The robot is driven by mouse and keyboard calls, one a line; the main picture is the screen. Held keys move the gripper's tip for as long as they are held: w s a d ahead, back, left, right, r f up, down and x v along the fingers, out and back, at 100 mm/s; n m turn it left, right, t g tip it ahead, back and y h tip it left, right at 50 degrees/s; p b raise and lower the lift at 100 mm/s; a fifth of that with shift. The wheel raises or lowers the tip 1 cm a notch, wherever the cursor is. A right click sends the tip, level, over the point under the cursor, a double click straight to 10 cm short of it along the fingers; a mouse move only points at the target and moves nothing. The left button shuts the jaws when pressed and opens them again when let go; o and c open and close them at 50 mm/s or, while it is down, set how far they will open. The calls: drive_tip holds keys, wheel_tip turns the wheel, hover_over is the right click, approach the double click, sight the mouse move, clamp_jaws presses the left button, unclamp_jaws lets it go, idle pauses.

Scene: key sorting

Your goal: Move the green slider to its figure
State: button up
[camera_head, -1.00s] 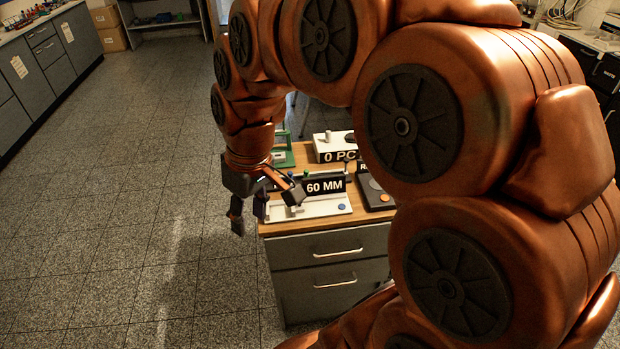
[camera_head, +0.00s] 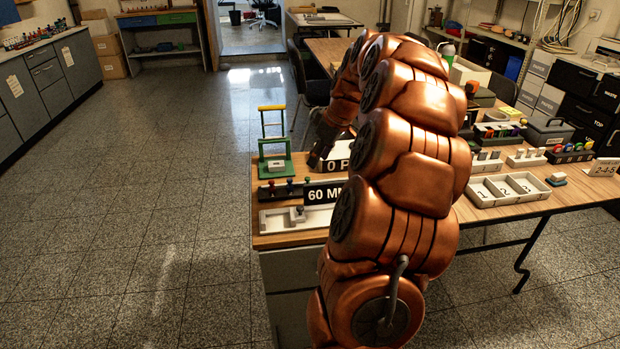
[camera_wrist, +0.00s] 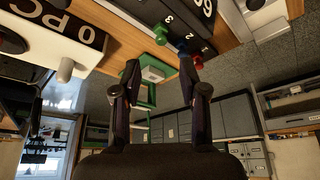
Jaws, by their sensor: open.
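A black block (camera_head: 262,193) with coloured knobs stands at the left of the near bench. In the wrist view its green knob (camera_wrist: 178,41) is beside a blue knob (camera_wrist: 183,49) and a red knob (camera_wrist: 197,62). White figures, among them 3 and 2, are on the block's face. My gripper (camera_wrist: 160,67) is open, with nothing between its fingers. In the head view my gripper (camera_head: 317,156) is over the bench, right of the green frame and partly behind my arm. I cannot tell its height.
A green frame (camera_head: 264,150) with a yellow top stands behind the block. A "60 MM" sign (camera_head: 322,194) and a pale tray (camera_head: 270,222) are in front. A "0 PC" sign (camera_head: 335,165) is by my gripper. The right table holds a sorting tray (camera_head: 480,200).

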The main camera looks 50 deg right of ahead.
sight(308, 178)
drive_tip(key=x, duration=0.7)
drive_tip(key=shift+a+f, duration=0.1)
drive_tip(key=shift+f, duration=0.1)
drive_tip(key=shift+c, duration=0.4)
clamp_jaws()
